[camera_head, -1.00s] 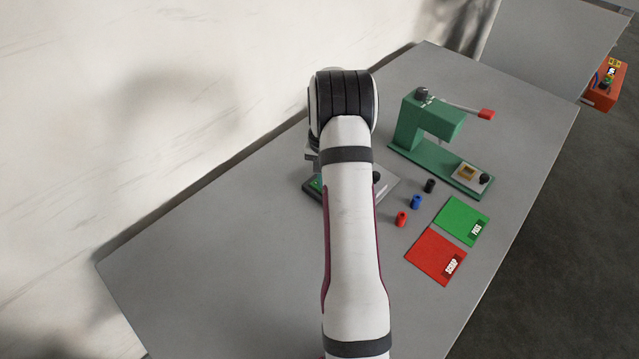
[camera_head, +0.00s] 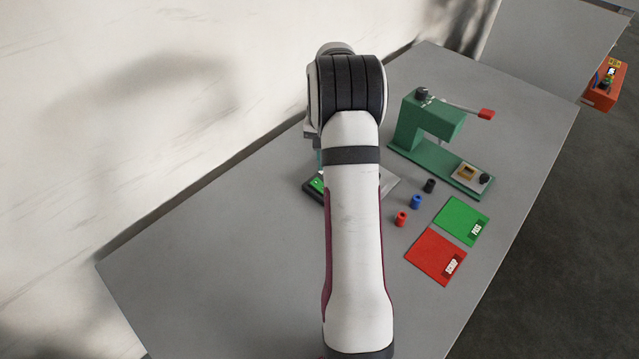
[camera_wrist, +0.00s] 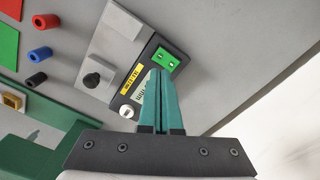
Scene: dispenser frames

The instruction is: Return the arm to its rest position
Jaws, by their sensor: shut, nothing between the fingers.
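My gripper (camera_wrist: 160,98) shows in the wrist view with its two teal fingers shut together and nothing between them. It is in front of a dark device (camera_wrist: 126,88) with a yellow label, a green lit part and a white knob. How far the fingertips are from the device, I cannot tell. In the head view my white arm hides the gripper and most of that device, whose green part (camera_head: 317,184) shows just left of the arm.
A green lever press (camera_head: 432,125) stands right of my arm. Black (camera_head: 430,186), blue (camera_head: 416,202) and red (camera_head: 401,218) cylinders stand near green (camera_head: 461,220) and red (camera_head: 435,258) mats. The grey table (camera_head: 220,270) is clear at the left.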

